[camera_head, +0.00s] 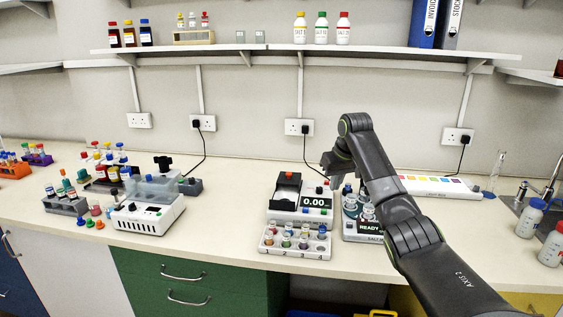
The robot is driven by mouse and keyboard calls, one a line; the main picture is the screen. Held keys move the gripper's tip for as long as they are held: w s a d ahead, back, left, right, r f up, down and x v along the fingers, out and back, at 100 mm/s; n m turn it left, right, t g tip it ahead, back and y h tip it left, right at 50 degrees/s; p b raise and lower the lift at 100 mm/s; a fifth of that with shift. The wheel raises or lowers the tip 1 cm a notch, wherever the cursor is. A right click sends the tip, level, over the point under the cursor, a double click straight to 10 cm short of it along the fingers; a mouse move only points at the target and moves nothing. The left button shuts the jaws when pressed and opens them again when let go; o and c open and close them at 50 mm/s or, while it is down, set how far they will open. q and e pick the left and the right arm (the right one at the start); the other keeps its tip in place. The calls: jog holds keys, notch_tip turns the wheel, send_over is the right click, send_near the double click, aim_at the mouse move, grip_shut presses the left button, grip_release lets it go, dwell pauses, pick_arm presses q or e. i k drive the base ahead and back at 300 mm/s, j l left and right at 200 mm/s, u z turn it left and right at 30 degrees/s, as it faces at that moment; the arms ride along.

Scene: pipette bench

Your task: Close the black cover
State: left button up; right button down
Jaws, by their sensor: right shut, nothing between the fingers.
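My right gripper (329,165) is shut and empty. It is just right of and above this black piece, and I see no clear contact. My left gripper is not in view.
A white rack of vials (296,244) stands in front of the display device. A white machine with a clear lid (148,212) is to the left, near several tube racks. A long colour-marked strip (440,186) and bottles (530,218) are to the right.

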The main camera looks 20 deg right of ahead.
aim_at(284, 178)
jog(key=i, duration=1.15)
